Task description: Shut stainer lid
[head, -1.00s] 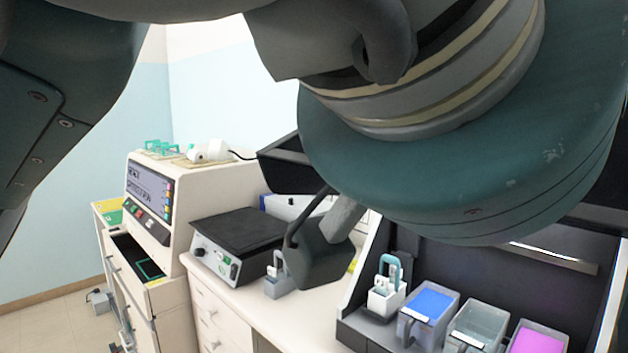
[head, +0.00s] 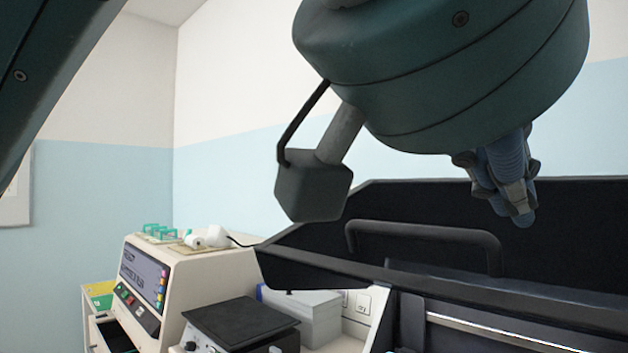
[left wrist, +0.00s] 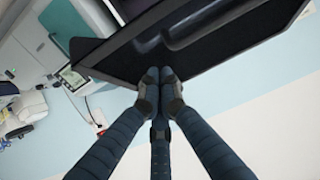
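The stainer lid (head: 600,240) is black and stands raised at the right of the head view, tilted up, with a bar handle (head: 430,234) along it. The lid also shows in the left wrist view (left wrist: 215,52), across the top. My left gripper (head: 518,215) has its dark fingers drawn together, pointing down in front of the lid's upper part in the head view. In the left wrist view its fingertips (left wrist: 160,80) meet at the lid's edge; whether they touch it I cannot tell. My right gripper is not in view.
A cream instrument with a screen (head: 143,280) stands at the left, with green racks (head: 160,232) and a white device (head: 207,238) on top. A black-topped plate device (head: 238,325) and a grey box (head: 305,310) stand between it and the stainer.

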